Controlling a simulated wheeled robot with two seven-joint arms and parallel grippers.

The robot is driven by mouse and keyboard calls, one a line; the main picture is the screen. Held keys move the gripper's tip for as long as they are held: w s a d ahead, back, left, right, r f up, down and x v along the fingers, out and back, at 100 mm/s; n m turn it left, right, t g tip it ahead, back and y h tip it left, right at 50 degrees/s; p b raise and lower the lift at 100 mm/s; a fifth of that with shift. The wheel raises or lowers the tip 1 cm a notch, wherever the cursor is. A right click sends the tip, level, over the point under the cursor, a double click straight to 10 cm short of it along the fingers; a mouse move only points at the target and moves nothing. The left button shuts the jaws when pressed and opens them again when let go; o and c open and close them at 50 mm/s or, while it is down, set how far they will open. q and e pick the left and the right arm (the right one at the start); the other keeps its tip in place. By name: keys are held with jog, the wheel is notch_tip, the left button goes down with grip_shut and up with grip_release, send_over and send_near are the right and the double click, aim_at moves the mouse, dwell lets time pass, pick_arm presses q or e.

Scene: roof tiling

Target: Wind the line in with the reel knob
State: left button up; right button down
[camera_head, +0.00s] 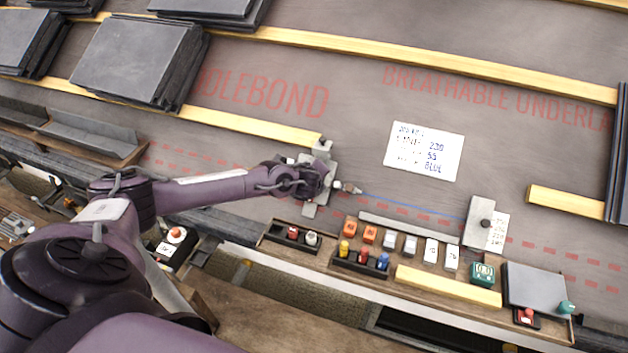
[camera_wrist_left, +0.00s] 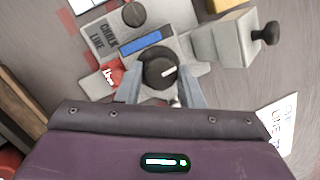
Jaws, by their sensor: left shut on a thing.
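The grey chalk line reel (camera_wrist_left: 118,40) lies on the underlay, with a blue strip and a red part on it. Its black round knob (camera_wrist_left: 160,68) with a white mark sits between the fingers of my left gripper (camera_wrist_left: 160,88), which is shut on it. In the head view my left gripper (camera_head: 322,183) covers much of the reel (camera_head: 312,208). A thin blue line (camera_head: 405,203) runs right from the reel towards a grey plate (camera_head: 480,210) with a dark knob. My right gripper is not in view.
A plank (camera_head: 385,285) below holds coloured chalk bottles, blocks and a green device (camera_head: 483,272). A white note card (camera_head: 423,150) lies right of the reel. Wooden battens (camera_head: 420,68) and slate stacks (camera_head: 140,60) lie above. Bare underlay surrounds the card.

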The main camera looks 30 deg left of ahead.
pick_arm(q)
jog(key=shift+m, duration=0.3)
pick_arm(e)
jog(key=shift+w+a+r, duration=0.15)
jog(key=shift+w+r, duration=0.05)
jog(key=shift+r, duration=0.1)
pick_arm(q)
jog(key=o, duration=1)
jog(key=shift+c, duration=0.2)
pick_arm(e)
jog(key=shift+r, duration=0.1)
pick_arm(q)
jog(key=shift+s+r, duration=0.2)
jog(key=shift+r, duration=0.05)
jog(key=p+v, duration=0.1)
jog(key=v, duration=0.6)
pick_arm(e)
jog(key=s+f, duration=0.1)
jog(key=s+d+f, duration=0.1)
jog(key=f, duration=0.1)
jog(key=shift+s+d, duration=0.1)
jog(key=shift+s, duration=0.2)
pick_arm(q)
jog(key=shift+s, duration=0.1)
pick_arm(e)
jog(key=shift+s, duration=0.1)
